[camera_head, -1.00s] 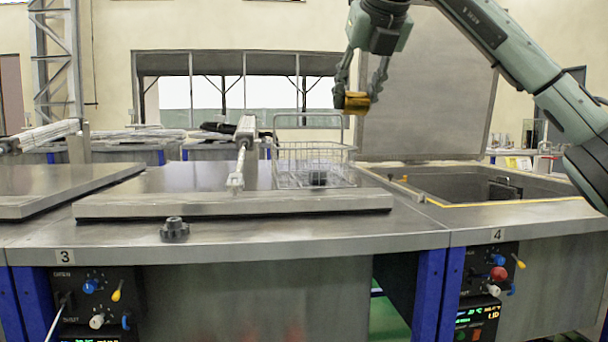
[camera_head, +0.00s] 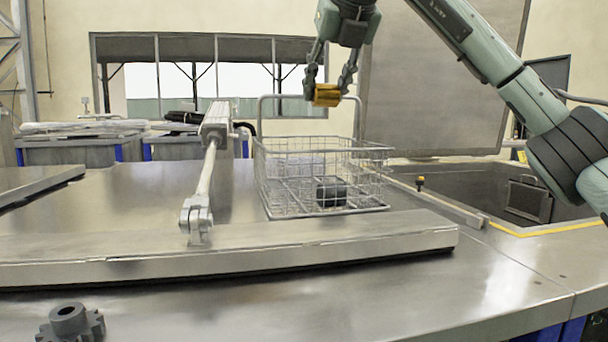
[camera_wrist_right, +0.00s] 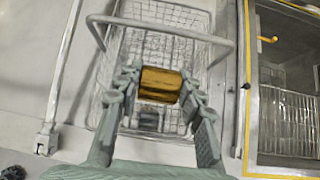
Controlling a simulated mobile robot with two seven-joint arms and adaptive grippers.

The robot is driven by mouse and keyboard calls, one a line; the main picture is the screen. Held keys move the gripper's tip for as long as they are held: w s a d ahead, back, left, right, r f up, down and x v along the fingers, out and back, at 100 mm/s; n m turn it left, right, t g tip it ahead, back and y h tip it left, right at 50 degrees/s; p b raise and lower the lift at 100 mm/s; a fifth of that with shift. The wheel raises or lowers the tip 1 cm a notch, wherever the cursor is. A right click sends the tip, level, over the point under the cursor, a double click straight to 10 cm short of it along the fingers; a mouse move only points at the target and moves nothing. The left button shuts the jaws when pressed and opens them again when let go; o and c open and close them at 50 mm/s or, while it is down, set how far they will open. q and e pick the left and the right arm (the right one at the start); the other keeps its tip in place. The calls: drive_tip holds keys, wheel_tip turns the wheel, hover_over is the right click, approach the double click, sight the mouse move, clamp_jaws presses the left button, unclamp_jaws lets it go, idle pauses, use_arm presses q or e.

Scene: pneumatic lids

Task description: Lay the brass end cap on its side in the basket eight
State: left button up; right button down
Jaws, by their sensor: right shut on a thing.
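The brass end cap (camera_head: 327,95) is a short gold cylinder lying sideways between the fingers of my right gripper (camera_head: 328,90), which is shut on it. The end cap (camera_wrist_right: 160,85) also shows in the right wrist view, held above the wire basket. The wire basket (camera_head: 262,185) stands on the steel lid, with its tall handle raised at the back. In the head view the gripper is above the basket, near the top of the handle. A dark block-like part (camera_head: 331,192) sits inside the basket at its right. I see no number on the basket. My left gripper is not in view.
A pneumatic cylinder (camera_head: 207,165) with its rod stands left of the basket. A dark gear-like knob (camera_head: 72,323) lies on the front ledge. An open tank (camera_head: 470,195) with a raised lid (camera_head: 435,90) is at the right.

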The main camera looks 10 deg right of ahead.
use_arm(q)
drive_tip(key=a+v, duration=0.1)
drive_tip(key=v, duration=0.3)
use_arm(e)
wheel_tip(320, 180, down, 13)
drive_tip(key=shift+r+b, duration=0.15)
drive_tip(key=shift+b, duration=0.3)
drive_tip(key=w+p, duration=0.1)
drive_tip(key=w, duration=0.3)
drive_tip(key=w+p, duration=0.1)
drive_tip(key=w, duration=0.3)
drive_tip(key=shift+w+a+r, duration=0.15)
drive_tip(key=shift+a+r, duration=0.05)
drive_tip(key=shift+w, duration=0.6)
drive_tip(key=w+p, duration=0.1)
drive_tip(key=w, duration=0.2)
drive_tip(key=shift+w+a+p, duration=0.15)
drive_tip(key=shift+w+p, duration=0.15)
drive_tip(key=shift+p, duration=0.05)
drive_tip(key=shift+s+f, duration=0.1)
drive_tip(key=shift+f, duration=0.55)
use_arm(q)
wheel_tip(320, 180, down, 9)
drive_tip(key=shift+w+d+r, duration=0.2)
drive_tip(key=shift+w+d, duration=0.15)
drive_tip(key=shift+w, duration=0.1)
use_arm(e)
drive_tip(key=shift+f, duration=0.2)
